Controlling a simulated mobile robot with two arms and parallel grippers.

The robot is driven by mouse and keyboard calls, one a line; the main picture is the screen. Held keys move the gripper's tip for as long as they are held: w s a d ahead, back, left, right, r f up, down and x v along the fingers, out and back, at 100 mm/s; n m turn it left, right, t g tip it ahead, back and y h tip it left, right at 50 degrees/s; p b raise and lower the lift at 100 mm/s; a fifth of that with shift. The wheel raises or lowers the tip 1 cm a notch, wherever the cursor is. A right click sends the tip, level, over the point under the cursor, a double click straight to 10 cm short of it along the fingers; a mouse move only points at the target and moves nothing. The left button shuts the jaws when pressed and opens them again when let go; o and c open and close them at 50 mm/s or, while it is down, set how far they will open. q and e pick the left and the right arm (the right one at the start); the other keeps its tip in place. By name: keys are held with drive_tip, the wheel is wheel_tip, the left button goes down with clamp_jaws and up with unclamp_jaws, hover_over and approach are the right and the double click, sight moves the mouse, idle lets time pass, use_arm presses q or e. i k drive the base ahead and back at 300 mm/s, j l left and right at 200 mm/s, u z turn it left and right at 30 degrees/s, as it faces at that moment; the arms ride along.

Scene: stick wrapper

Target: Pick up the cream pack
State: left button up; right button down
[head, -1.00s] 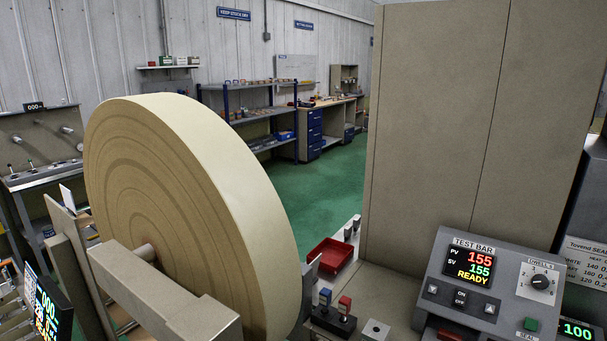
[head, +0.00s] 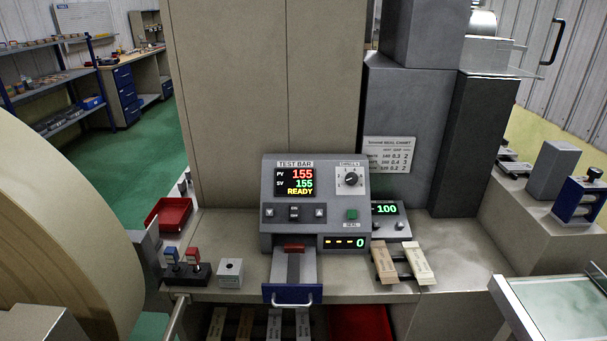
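Two slim packs lie side by side on a dark holder on the bench, right of the test bar unit. The right one is the paler, a cream pack (head: 418,263). The left one is a darker tan pack (head: 384,263). Both lean with their far ends up toward the machine, and small print on them is too small to read. Neither of my grippers is in the head view, so their state is hidden.
The test bar unit (head: 315,200) reads 155 and READY, with a blue-fronted drawer (head: 291,294) below. A big paper roll (head: 50,230) fills the left. Several strips lie under the bench.

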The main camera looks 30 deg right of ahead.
sight(422, 271)
drive_tip(key=i+l+u, duration=0.15)
drive_tip(key=u, duration=0.25)
drive_tip(key=i+l+z, duration=0.15)
drive_tip(key=z, duration=0.7)
drive_tip(key=i+z, duration=0.1)
drive_tip(key=z, duration=0.35)
drive_tip(key=i+z, duration=0.1)
drive_tip(key=z, duration=0.7)
drive_tip(key=i+z, duration=0.1)
drive_tip(key=z, duration=0.3)
